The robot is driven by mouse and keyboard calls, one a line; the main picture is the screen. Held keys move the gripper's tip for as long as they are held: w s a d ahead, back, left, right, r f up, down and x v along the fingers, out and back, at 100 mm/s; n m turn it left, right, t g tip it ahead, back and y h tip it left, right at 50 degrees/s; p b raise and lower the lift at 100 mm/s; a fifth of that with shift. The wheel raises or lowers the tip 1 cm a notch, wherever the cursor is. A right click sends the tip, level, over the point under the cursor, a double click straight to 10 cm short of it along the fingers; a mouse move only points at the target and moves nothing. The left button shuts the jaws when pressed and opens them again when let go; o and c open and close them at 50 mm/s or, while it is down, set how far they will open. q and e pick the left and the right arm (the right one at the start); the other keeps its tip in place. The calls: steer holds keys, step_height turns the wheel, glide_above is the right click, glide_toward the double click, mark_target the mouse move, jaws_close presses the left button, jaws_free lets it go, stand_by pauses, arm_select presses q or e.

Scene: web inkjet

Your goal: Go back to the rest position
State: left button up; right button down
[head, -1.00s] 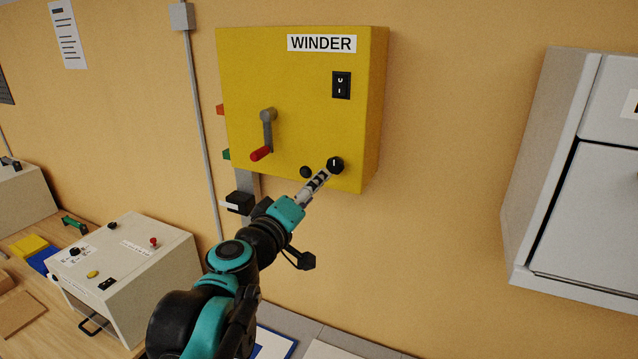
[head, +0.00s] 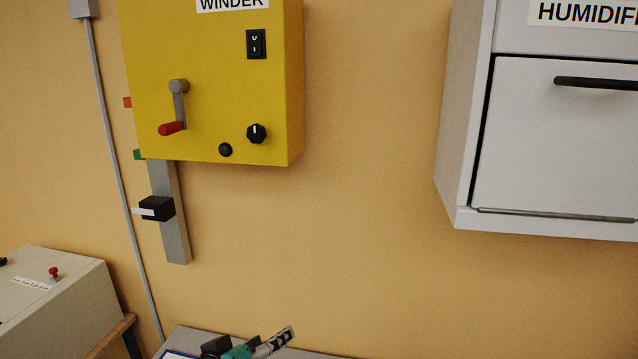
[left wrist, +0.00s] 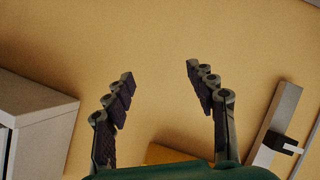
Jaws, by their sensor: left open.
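My left gripper (head: 273,341) shows at the bottom of the head view, low in front of the wall and below the yellow winder box (head: 212,90). In the left wrist view its two fingers (left wrist: 160,85) are spread apart with nothing between them. My right gripper is in neither view.
A white humidifier cabinet (head: 560,130) hangs on the wall at right. A grey rail with a black slider (head: 157,208) runs down below the winder box. A light control box (head: 50,300) with a red button stands at lower left. The wall between winder and cabinet is bare.

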arm_select(q)
steer(key=s+a+f+g+y+b, duration=0.1)
steer(key=s+a+f+b, duration=0.1)
steer(key=f, duration=0.8)
steer(key=s+a+f+m+g+y+b, duration=0.1)
steer(key=s+f+b, duration=0.4)
steer(key=f, duration=0.6)
steer(key=s+a+f+m+g+y+b, duration=0.1)
steer(key=s+a+f+g+y+b, duration=0.1)
steer(key=f, duration=0.8)
steer(key=s+a+y+b, duration=0.1)
steer(key=s+a+b, duration=0.1)
steer(key=a+b, duration=0.1)
steer(key=shift+s+f+g+b, duration=0.2)
steer(key=shift+f+g+b, duration=0.2)
steer(key=shift+b, duration=0.45)
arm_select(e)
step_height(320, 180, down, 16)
